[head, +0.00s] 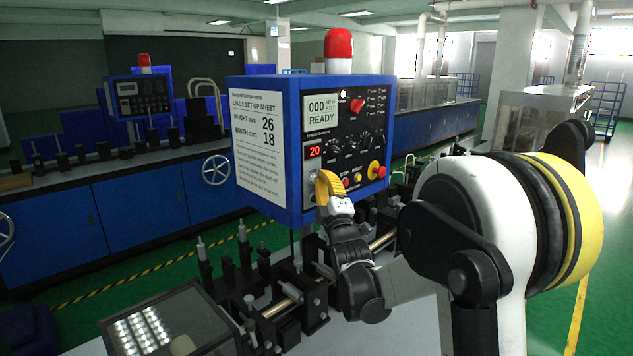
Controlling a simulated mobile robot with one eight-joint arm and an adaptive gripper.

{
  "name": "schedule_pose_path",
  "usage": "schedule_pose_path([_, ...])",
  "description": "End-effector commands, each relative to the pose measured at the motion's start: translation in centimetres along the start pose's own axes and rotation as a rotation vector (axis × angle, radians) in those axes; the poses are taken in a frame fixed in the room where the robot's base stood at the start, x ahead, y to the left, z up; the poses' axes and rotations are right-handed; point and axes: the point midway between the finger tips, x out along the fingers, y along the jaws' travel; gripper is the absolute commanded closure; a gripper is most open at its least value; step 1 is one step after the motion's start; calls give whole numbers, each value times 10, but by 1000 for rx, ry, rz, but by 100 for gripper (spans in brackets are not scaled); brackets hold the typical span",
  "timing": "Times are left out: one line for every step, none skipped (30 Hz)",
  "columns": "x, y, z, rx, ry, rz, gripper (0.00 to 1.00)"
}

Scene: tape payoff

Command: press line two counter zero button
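A blue control box (265,86) with a black front panel stands in the middle of the head view. Its pale display (321,112) reads 000 and READY, and a small red display (313,151) reads 20. A red knob (357,105) is at upper right, dark knobs run across the middle, and small red and yellow buttons (357,178) sit low beside a larger yellow-and-red button (376,170). Their labels are too small to read, so I cannot tell which is counter zero. My gripper (328,186), with yellow fingers, is at the panel's lower left; contact is unclear.
A set-up sheet (262,138) on the box's side shows height 26 and width 18. A red lamp (338,46) tops the box. Metal rods and clamps (285,300) stand below it. A second blue control box (140,97) is at back left, beyond a green floor aisle.

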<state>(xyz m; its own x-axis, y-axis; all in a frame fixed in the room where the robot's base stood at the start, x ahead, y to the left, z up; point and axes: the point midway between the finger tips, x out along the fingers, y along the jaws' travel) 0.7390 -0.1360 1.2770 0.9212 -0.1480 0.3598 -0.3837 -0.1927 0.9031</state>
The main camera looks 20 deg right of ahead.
Motion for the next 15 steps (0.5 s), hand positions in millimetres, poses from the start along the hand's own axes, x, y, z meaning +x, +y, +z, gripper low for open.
schedule_pose_path([-2, 1, 1, -1, 0, 0, 100])
schedule_pose_path([-3, 1, 2, -1, 0, 0, 100])
schedule_pose_path([-4, 2, 2, -1, 0, 0, 100])
schedule_pose_path([-4, 2, 2, -1, 0, 0, 100])
schedule_pose_path([-4, 2, 2, -1, 0, 0, 100])
schedule_pose_path([-4, 2, 2, -1, 0, 0, 100])
schedule_pose_path([-4, 2, 2, -1, 0, 0, 100])
schedule_pose_path([-4, 2, 2, -1, 0, 0, 100])
schedule_pose_path([-4, 2, 2, -1, 0, 0, 100])
schedule_pose_path([-4, 2, 2, -1, 0, 0, 100])
schedule_pose_path([-5, 2, 3, -1, 0, 0, 100])
schedule_pose_path([-6, 3, 4, -1, -1, 0, 100])
schedule_pose_path([-8, 4, 5, -1, -1, 1, 100])
schedule_pose_path([-11, 6, 6, -1, -1, 1, 100])
schedule_pose_path([-14, 8, 8, -2, -2, 1, 100])
